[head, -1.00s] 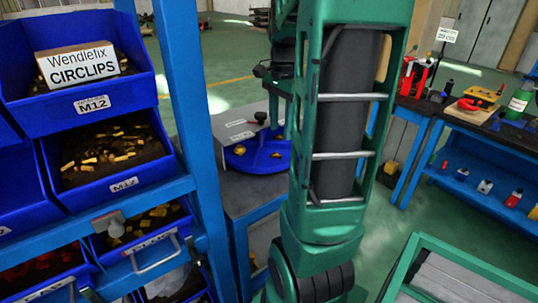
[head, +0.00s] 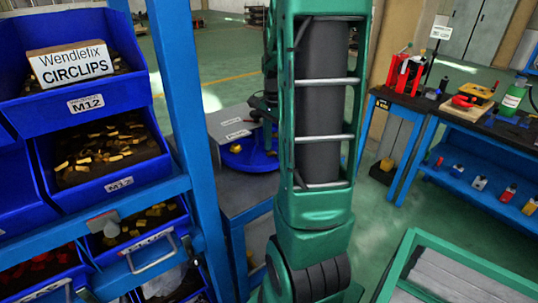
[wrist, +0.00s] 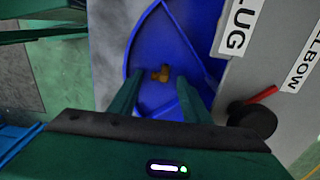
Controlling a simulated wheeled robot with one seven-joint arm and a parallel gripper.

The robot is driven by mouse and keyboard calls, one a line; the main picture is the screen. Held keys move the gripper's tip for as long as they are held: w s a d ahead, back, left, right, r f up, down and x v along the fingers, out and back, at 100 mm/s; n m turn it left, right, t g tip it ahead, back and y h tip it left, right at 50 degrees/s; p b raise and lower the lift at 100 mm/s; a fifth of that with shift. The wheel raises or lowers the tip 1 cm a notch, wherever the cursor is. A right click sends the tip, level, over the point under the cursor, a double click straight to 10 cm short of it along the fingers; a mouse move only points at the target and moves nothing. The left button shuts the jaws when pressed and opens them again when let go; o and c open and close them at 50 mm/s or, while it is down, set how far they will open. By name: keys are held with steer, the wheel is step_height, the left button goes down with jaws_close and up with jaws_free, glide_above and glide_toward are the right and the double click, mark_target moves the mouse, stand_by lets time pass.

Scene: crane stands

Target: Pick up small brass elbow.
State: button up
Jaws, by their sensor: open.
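A small brass elbow (wrist: 161,74) lies in a section of the blue round tray (wrist: 146,50), seen in the wrist view. My gripper (wrist: 159,88) is open, and its two green fingers point into the tray on either side of the brass piece in the picture. The fingers do not visibly touch it, and the height gap is hard to judge. In the head view the tray (head: 251,162) sits on a grey bench behind my arm, and one brass piece (head: 235,148) shows in it. My arm hides part of the tray and the fingertips.
Label cards, one reading ELBOW (wrist: 303,55), lie beside the tray near a dark round knob with a red part (wrist: 255,116). A blue rack with bins (head: 105,150) stands at left. A bench with tools (head: 480,120) is at right; green floor lies between.

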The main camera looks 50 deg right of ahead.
mark_target(274, 151)
jaws_close()
steer(key=shift+r, duration=0.1)
step_height(274, 151, up, 4)
steer(key=shift+r, duration=0.1)
steer(key=w+a+r, duration=0.2)
steer(key=a+r, duration=0.4)
steer(key=a, duration=0.5)
steer(key=shift+a+r, duration=0.25)
steer(key=shift+r, duration=0.05)
